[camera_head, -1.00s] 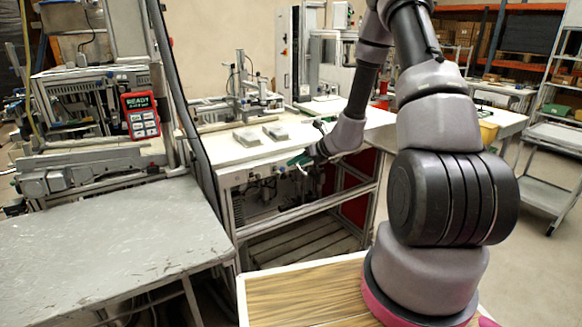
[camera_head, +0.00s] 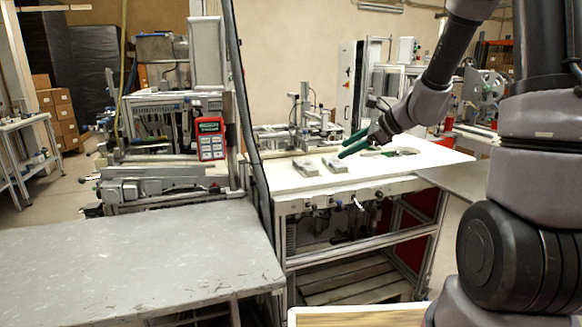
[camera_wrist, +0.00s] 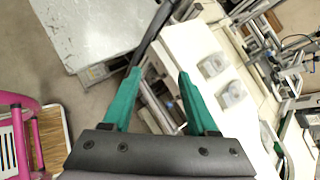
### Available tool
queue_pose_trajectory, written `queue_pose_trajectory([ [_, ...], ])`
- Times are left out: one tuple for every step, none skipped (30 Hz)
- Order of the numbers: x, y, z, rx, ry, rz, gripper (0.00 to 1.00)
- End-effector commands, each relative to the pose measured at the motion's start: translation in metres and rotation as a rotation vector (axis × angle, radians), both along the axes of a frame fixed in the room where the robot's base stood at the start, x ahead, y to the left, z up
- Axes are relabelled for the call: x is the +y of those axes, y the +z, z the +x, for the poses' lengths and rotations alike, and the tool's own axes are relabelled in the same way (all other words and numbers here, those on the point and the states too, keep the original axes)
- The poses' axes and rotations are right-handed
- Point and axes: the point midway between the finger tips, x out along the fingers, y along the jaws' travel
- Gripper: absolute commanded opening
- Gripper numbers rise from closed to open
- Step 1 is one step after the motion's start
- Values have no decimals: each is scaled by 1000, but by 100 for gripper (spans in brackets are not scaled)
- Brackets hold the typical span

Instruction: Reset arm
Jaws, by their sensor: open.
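My gripper (camera_head: 354,144) has green fingers and hangs above the white workbench, in front of its right part in the head view. In the wrist view the two green fingers of my gripper (camera_wrist: 160,76) stand apart with nothing between them. In the wrist view the same two pieces (camera_wrist: 212,66) lie to the right of the fingers. I cannot make out tape reels on the bench.
A grey worn table (camera_head: 120,260) stands at the front left. A red-framed panel (camera_head: 210,139) hangs on a machine behind it. A dark vertical post (camera_head: 250,130) rises between table and white bench (camera_head: 290,183). Shelves (camera_head: 28,150) stand at the far left.

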Motion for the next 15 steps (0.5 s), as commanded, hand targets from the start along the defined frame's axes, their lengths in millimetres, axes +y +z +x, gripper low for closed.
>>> queue_pose_trajectory([
  [5, 22, -16, -61, 78, -61, 59],
  [7, 31, -26, -92, 126, -101, 59],
  [9, 43, -40, -133, 189, -154, 59],
  [10, 51, -50, -163, 236, -196, 59],
  [10, 59, -60, -194, 282, -238, 59],
  [9, 68, -75, -233, 340, -296, 59],
  [8, 75, -85, -262, 382, -340, 59],
  [7, 82, -95, -291, 424, -385, 59],
  [5, 90, -109, -328, 478, -445, 59],
  [3, 95, -120, -355, 517, -492, 59],
  [0, 100, -130, -382, 555, -539, 59],
  [-5, 107, -143, -417, 604, -603, 59],
  [-9, 112, -152, -443, 640, -654, 59],
  [-13, 116, -162, -468, 673, -705, 59],
  [-20, 121, -174, -498, 715, -771, 59],
])
